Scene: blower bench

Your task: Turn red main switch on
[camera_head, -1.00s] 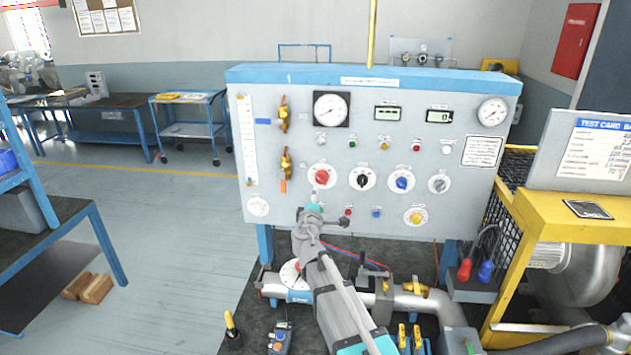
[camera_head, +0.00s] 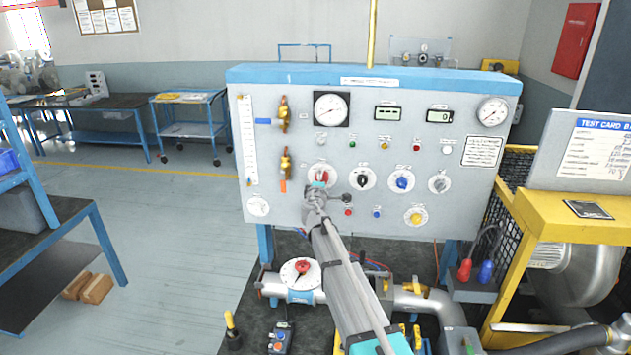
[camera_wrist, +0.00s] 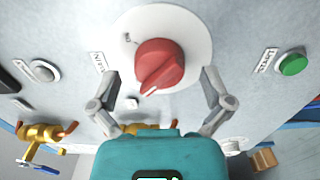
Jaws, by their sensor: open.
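The red main switch (camera_head: 321,175) is a red rotary knob on a round white plate, at the left of the row of knobs on the grey panel (camera_head: 268,212). In the wrist view the red knob (camera_wrist: 160,64) is large, with its grip bar tilted and a small mark by its lower left end. My gripper (camera_wrist: 160,100) is open, with one finger on each side below the knob. No contact with the knob shows. In the head view my gripper (camera_head: 318,190) is just below the knob and covers its lower part.
Black (camera_head: 362,179), blue (camera_head: 402,180) and grey (camera_head: 439,181) knobs sit to the right. A green START button (camera_wrist: 293,64) is right of the knob in the wrist view. Brass valves (camera_head: 285,163) are to the left. A pipe with a red-handled dial (camera_head: 301,270) lies below.

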